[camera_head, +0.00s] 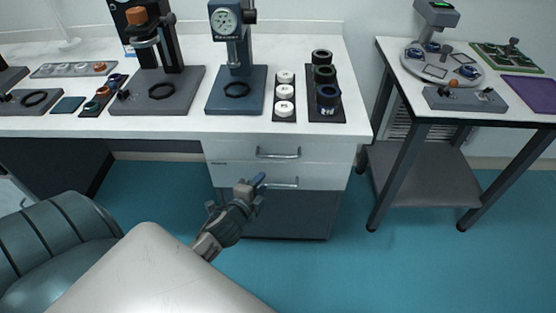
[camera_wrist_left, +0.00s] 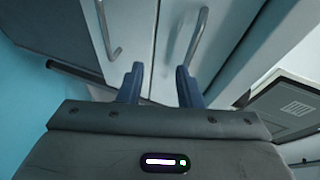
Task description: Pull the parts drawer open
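The white drawer unit under the long bench has an upper drawer (camera_head: 230,150) and a lower drawer (camera_head: 225,175), both flush with the front. The upper handle (camera_head: 278,155) is a metal bar. The lower handle (camera_head: 290,184) is partly hidden by my left gripper (camera_head: 258,184). In the left wrist view, my left gripper (camera_wrist_left: 158,84) is open and empty, facing the drawer fronts. The upper handle (camera_wrist_left: 197,40) and lower handle (camera_wrist_left: 107,30) lie beyond its fingertips, with the seam between drawers near the middle. Neither handle is between the fingers. My right gripper is not in view.
The white bench top (camera_head: 190,125) above carries a dial-gauge stand (camera_head: 235,90), a press stand (camera_head: 155,90) and trays of rings. A separate table (camera_head: 520,112) with a grey shelf stands to the right. The blue floor (camera_head: 400,270) before the drawers is clear.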

